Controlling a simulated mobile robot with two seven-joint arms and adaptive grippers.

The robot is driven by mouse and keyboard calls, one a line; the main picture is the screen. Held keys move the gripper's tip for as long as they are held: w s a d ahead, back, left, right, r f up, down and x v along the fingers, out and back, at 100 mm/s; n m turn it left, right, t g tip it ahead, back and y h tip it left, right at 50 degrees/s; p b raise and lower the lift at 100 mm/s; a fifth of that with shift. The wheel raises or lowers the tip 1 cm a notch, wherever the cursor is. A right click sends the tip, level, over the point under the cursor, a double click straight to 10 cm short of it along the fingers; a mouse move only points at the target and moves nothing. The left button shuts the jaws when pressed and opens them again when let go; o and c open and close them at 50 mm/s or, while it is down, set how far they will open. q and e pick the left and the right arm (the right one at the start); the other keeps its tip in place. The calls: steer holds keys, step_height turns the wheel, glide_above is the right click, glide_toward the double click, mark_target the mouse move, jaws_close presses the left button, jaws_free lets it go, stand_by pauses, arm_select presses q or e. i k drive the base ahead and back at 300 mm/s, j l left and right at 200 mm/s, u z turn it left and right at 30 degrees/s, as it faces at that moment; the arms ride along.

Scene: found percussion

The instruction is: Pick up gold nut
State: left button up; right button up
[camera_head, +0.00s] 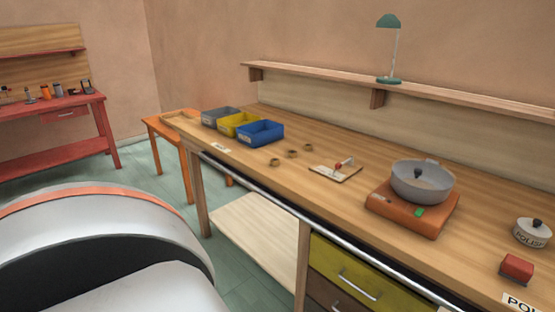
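Three small brownish-gold ring-shaped pieces lie on the wooden workbench (322,205), just right of the blue bin. The first nut (275,162) is nearest the front edge, the second nut (293,153) is in the middle, and the third nut (308,151) is farthest right. They lie close together but apart, and are too small to tell their exact shade. Neither of my grippers shows in this view.
Grey (219,117), yellow (239,124) and blue (261,132) bins stand left of the nuts. Right of them are a small board (336,173) with a red-tipped piece, a grey pan (422,184) on an orange base (411,209), a polish tin (532,233) and a red block (517,267).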

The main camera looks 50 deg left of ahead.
mark_target(273, 162)
steer(key=j, duration=0.5)
steer(key=k+j+z, duration=0.1)
steer(key=j, duration=0.4)
steer(key=k+j, duration=0.1)
steer(key=j, duration=0.4)
steer(key=j+z, duration=0.1)
steer(key=j, duration=0.35)
steer(key=k, duration=0.05)
